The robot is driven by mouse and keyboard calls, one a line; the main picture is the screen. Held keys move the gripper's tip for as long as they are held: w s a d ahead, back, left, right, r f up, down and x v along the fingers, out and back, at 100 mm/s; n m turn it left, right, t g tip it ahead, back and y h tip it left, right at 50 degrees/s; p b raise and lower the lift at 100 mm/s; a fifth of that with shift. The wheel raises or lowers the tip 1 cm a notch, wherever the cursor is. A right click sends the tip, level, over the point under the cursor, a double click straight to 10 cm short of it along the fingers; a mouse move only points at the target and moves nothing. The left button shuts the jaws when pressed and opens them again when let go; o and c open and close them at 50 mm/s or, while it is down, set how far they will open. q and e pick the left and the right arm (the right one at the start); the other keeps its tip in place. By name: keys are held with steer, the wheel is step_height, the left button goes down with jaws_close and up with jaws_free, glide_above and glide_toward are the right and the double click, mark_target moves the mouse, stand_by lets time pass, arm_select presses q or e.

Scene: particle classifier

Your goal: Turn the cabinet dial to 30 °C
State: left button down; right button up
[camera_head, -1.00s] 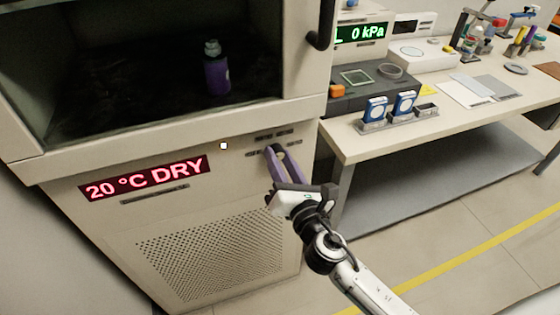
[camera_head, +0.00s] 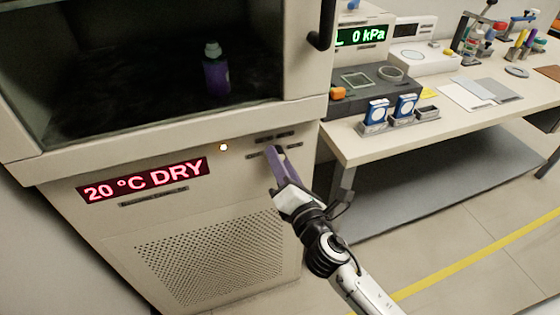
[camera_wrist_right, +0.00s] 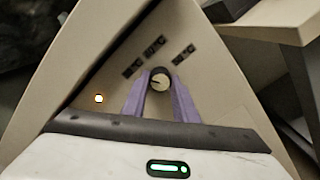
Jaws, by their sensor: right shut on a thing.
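The cabinet (camera_head: 60,225) has a red display (camera_head: 146,179) that reads 20 °C DRY. Its dial (camera_wrist_right: 160,78) shows in the right wrist view as a round knob with a dark pointer line, between the purple fingers. In the head view the dial is hidden behind my right gripper (camera_head: 273,152). My right gripper also shows in the right wrist view (camera_wrist_right: 160,90), its two fingers shut on the dial from both sides. My left gripper is not in view.
A small indicator light (camera_head: 223,147) glows orange left of the dial. A purple bottle (camera_head: 215,75) stands inside the cabinet chamber. A black door handle (camera_head: 322,25) is above right. A bench (camera_head: 440,130) with instruments stands to the right.

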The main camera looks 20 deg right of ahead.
steer(key=shift+f, duration=0.1)
steer(key=o, duration=1.1)
steer(key=shift+c, duration=0.2)
steer(key=s+b, duration=0.1)
steer(key=s, duration=0.9)
steer(key=shift+s+d+b, duration=0.15)
steer(key=shift+s+b, duration=0.05)
steer(key=shift+b, duration=0.1)
steer(key=s+f+m+g, duration=0.3)
steer(key=s+f+m, duration=0.2)
steer(key=f+m, duration=0.3)
steer(key=s+f+m+g+y, duration=0.1)
steer(key=s+f+m+g, duration=0.2)
steer(key=s+f+m, duration=0.2)
steer(key=s+f+m+g+y, duration=0.1)
steer(key=s+f+m+g, duration=0.2)
steer(key=f+m, duration=0.7)
steer(key=shift+s+a+f+m, duration=0.25)
steer(key=shift+s+f+m, duration=0.15)
steer(key=shift+s+f, duration=0.65)
